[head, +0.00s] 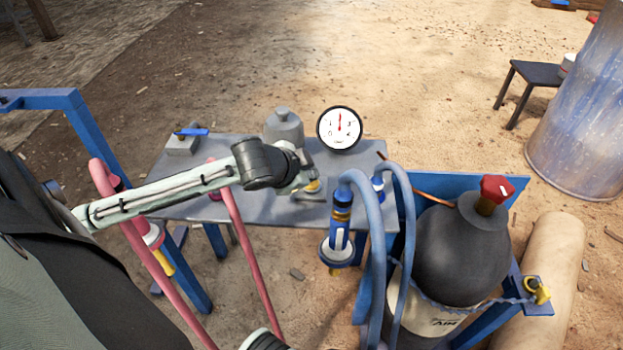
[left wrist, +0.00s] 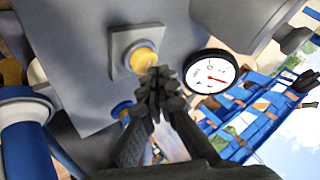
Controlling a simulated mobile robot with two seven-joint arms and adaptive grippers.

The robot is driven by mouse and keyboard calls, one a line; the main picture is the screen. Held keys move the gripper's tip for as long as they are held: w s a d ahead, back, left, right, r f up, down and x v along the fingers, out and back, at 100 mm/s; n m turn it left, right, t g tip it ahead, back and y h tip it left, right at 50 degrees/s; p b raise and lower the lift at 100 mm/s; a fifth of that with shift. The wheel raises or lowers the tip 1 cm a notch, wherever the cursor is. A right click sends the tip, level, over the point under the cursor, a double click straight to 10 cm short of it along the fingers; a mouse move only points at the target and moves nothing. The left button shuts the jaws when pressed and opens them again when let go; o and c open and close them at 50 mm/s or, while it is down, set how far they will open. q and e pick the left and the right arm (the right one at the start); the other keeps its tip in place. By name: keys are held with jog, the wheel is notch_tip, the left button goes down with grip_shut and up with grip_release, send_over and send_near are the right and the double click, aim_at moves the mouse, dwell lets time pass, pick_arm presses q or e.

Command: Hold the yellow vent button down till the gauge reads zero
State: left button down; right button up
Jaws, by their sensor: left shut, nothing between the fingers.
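The yellow vent button (head: 313,187) is on a small grey block on the grey table. It shows larger in the left wrist view (left wrist: 143,60), on a square plate. My left gripper (head: 301,183) is shut and empty, its fingertips (left wrist: 160,80) right beside the button and overlapping its edge in the left wrist view. I cannot tell whether they touch it. The round white gauge (head: 339,128) stands at the back of the table; its red needle points straight up, near mid-scale. It also shows in the left wrist view (left wrist: 211,72).
A grey domed part (head: 283,128) stands behind my left gripper. A blue-handled valve (head: 190,133) is at the table's left. Blue hoses (head: 375,215) and a dark gas cylinder (head: 459,255) with a red knob stand at the right. Pink hoses (head: 135,235) run at the left.

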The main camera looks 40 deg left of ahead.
pick_arm(q)
jog(key=shift+f, duration=0.6)
dwell(1.5)
dwell(1.8)
jog(key=shift+r+p, duration=0.7)
jog(key=shift+r, duration=0.35)
jog(key=shift+r, duration=2.55)
